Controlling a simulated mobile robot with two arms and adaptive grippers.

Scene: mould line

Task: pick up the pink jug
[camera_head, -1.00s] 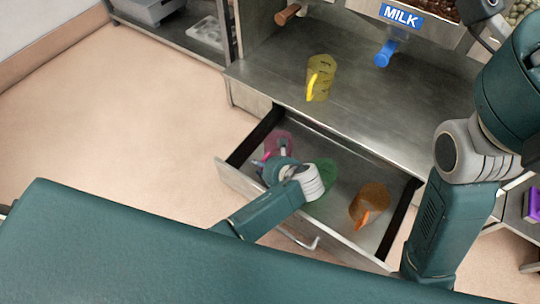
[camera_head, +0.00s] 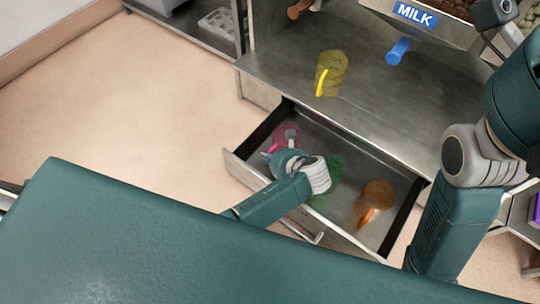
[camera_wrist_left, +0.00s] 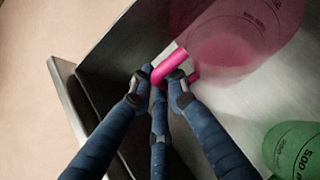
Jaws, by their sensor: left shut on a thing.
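The pink jug (camera_head: 288,132) is a see-through measuring jug in the left end of the open drawer (camera_head: 358,246). It shows large in the left wrist view (camera_wrist_left: 238,42), with its solid pink handle towards my gripper. My left gripper (camera_head: 268,153) reaches over the drawer front. In the left wrist view its fingertips (camera_wrist_left: 159,86) are closed on the pink handle, one on each side. My arm hides part of the jug in the head view. I cannot tell whether the jug is off the drawer floor. My right gripper is out of view; only its arm shows.
A green jug (camera_head: 331,170) stands close beside my left wrist, partly hidden. An orange jug (camera_head: 378,196) is in the drawer's right end.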

